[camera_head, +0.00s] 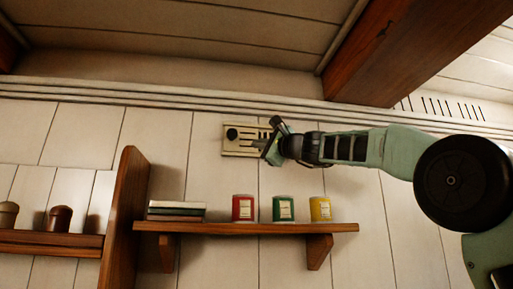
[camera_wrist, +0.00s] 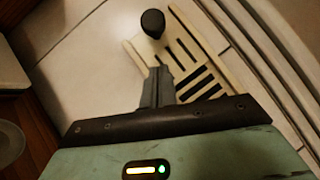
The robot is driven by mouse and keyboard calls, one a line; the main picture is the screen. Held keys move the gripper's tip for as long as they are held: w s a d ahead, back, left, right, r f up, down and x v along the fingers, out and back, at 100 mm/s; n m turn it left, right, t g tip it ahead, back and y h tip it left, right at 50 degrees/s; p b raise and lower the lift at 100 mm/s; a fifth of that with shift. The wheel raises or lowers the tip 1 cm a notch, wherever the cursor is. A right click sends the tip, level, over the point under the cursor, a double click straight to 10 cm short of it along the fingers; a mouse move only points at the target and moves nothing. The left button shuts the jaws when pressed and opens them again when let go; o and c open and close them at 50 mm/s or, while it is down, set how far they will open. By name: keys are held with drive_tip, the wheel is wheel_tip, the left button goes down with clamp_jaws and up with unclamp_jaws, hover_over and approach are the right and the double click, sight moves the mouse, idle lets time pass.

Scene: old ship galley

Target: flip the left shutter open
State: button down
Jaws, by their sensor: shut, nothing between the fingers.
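A cream slotted vent plate (camera_head: 240,151) is fixed high on the white plank wall, with a black round knob (camera_head: 232,134) at its left end. I take this plate to be the shutter; no other is visible. In the wrist view the plate (camera_wrist: 205,87) shows dark slots, some uncovered, and the knob (camera_wrist: 153,23) stands out at its far end. My gripper (camera_head: 268,146) is at the plate's right part, apart from the knob. Its fingers (camera_wrist: 158,82) are shut and empty, in front of the slots. Whether they touch the plate I cannot tell.
A wooden shelf (camera_head: 250,227) below holds stacked books (camera_head: 176,211) and red (camera_head: 243,208), green (camera_head: 283,209) and yellow (camera_head: 320,209) tins. A wooden upright (camera_head: 124,215) and brown pots (camera_head: 60,219) are at left. A beam (camera_head: 400,45) crosses the ceiling. Wall left of the plate is clear.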

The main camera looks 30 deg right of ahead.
drive_tip(key=b+v, duration=0.5)
drive_tip(key=v, duration=0.3)
drive_tip(key=shift+s, duration=0.2)
drive_tip(key=shift+f, duration=0.15)
